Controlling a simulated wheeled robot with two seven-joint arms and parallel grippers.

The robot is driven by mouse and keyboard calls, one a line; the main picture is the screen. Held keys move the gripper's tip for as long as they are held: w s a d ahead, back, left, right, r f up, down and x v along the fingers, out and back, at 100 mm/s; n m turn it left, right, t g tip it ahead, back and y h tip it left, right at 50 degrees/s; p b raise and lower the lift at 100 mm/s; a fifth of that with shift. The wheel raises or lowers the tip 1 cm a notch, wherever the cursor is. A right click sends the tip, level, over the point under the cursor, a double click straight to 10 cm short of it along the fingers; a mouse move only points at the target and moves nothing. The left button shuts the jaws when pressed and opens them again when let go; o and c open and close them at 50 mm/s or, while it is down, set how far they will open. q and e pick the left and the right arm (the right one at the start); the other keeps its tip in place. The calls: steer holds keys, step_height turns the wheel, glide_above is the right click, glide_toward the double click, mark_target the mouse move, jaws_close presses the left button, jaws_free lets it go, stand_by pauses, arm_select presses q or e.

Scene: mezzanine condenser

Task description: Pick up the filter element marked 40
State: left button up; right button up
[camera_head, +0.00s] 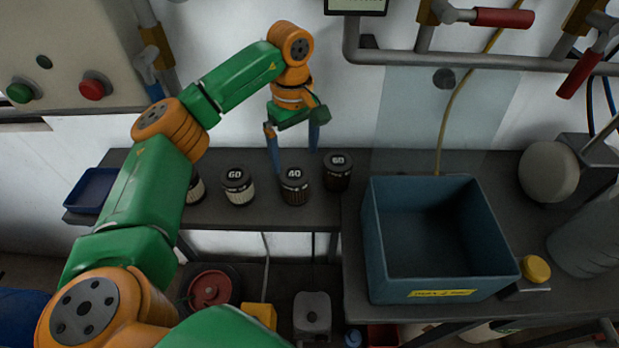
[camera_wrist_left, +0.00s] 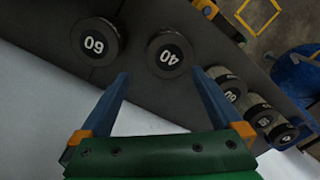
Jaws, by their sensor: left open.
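The filter element marked 40 (camera_head: 294,188) is a dark, pleated cylinder with a black cap and white number. It stands upright on the dark bench. My left gripper (camera_head: 294,160) has its two blue fingers apart and pointing down, just behind and above this element, with nothing between them. In the left wrist view, the 40 cap (camera_wrist_left: 170,56) lies just past the open fingertips (camera_wrist_left: 160,76), roughly in line with the gap. A dark element marked 60 (camera_head: 338,172) stands to its right, and a pale one marked 60 (camera_head: 238,187) to its left. My right gripper is not in view.
Another pale element (camera_head: 195,190) is partly hidden behind my left arm. A blue open bin (camera_head: 440,285) with a yellow label stands on the right bench. A dark blue tray (camera_head: 92,188) lies at the far left. Pipes with red handles run along the wall above.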

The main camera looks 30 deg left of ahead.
mark_target(295, 173)
arm_select(q)
steer(key=s, duration=0.1)
steer(key=s+d+f+p, duration=0.1)
steer(key=shift+s+f, duration=0.3)
steer(key=f, duration=0.3)
steer(key=shift+w+a+f+p, duration=0.15)
steer(key=shift+w+f+p, duration=0.15)
steer(key=shift+f+p, duration=0.05)
steer(key=shift+w, duration=0.2)
steer(key=shift+c, duration=0.6)
steer(key=shift+s+r, duration=0.1)
steer(key=shift+s, duration=0.15)
steer(key=c, duration=1.1)
steer(key=shift+w, duration=0.15)
steer(key=shift+c, duration=0.5)
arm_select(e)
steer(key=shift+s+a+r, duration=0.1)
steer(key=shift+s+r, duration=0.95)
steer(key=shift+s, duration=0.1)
